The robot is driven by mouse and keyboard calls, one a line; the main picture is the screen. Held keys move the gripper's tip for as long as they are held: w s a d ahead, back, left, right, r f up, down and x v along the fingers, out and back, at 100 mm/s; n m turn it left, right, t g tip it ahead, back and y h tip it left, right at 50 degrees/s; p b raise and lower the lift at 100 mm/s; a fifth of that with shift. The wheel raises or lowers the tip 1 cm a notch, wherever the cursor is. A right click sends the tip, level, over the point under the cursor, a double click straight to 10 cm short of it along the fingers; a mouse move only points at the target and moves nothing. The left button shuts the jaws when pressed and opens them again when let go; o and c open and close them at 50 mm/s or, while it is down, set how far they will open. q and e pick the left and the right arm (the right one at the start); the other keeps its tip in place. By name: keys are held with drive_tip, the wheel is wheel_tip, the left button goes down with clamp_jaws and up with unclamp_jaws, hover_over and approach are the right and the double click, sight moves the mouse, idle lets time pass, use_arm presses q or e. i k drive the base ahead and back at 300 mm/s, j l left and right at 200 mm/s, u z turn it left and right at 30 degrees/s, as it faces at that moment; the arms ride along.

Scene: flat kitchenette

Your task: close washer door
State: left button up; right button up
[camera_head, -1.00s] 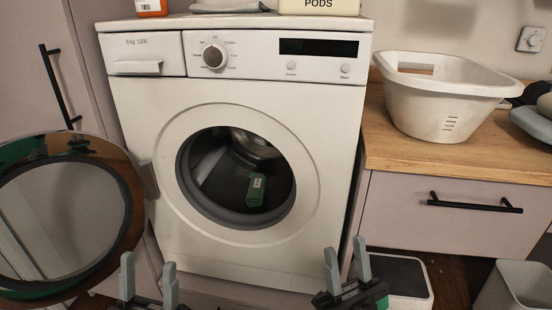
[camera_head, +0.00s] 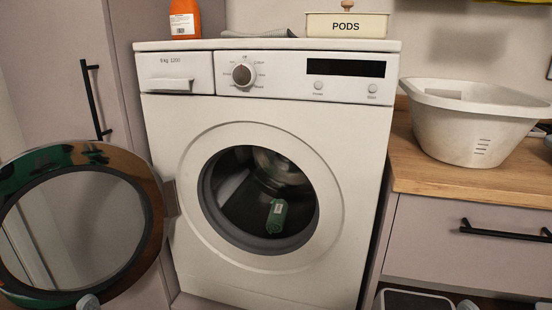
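The white washer (camera_head: 245,100) stands in the middle of the view. Its round door (camera_head: 150,225) is swung wide open to the left, held at a hinge on the left of the opening. The drum opening (camera_head: 240,215) is uncovered, and a green item with a pale label (camera_head: 277,215) lies inside. Of my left gripper (camera_head: 88,302) only a grey fingertip shows at the bottom edge, at the lower part of the door; contact is unclear. A small grey tip at the bottom right, seemingly my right gripper (camera_head: 467,305), is away from the washer. Most of both grippers is cut off.
A wooden counter (camera_head: 440,178) with a white basket (camera_head: 472,130) stands right of the washer, above a drawer with a black handle (camera_head: 505,231). A PODS box (camera_head: 346,26) and an orange bottle (camera_head: 184,18) sit on the washer. A tall cabinet (camera_head: 55,100) stands behind the door.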

sight(26, 171)
drive_tip(key=i+j+u, duration=0.1)
drive_tip(key=j+u, duration=0.15)
drive_tip(key=j, duration=0.2)
drive_tip(key=i+j+u, duration=0.1)
drive_tip(key=j+u, duration=0.15)
drive_tip(key=j, duration=0.2)
drive_tip(key=i+j+u, duration=0.25)
drive_tip(key=j, duration=0.15)
drive_tip(key=k, duration=0.1)
